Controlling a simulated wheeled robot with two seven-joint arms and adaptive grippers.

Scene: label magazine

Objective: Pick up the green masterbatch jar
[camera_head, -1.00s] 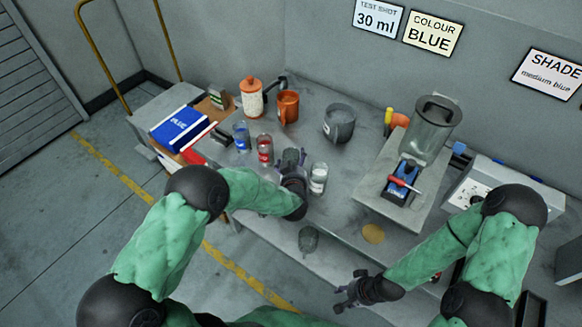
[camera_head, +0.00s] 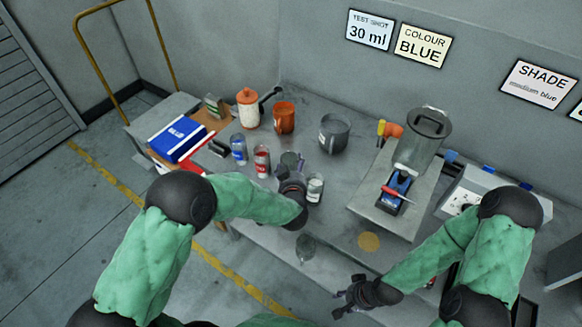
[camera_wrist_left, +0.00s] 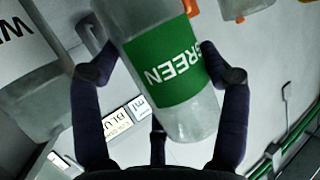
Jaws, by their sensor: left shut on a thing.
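The green masterbatch jar (camera_wrist_left: 168,75) is a clear jar with a green label reading GREEN. In the left wrist view it sits between the two fingers of my left gripper (camera_wrist_left: 155,65), which is shut on it. In the head view my left gripper (camera_head: 290,166) is between the red-labelled jar and the white-labelled jar. The green jar's top (camera_head: 290,158) shows only in part there, with its label hidden. I cannot tell its exact height above the bench. My right gripper (camera_head: 350,292) is open and empty near the bench's front edge.
A blue-labelled jar (camera_head: 239,149), a red-labelled jar (camera_head: 262,161) and a white-labelled jar (camera_head: 315,188) stand close by. A grey jug (camera_head: 334,135) and an orange jug (camera_head: 284,118) stand behind. A hopper machine (camera_head: 420,145) is to the right.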

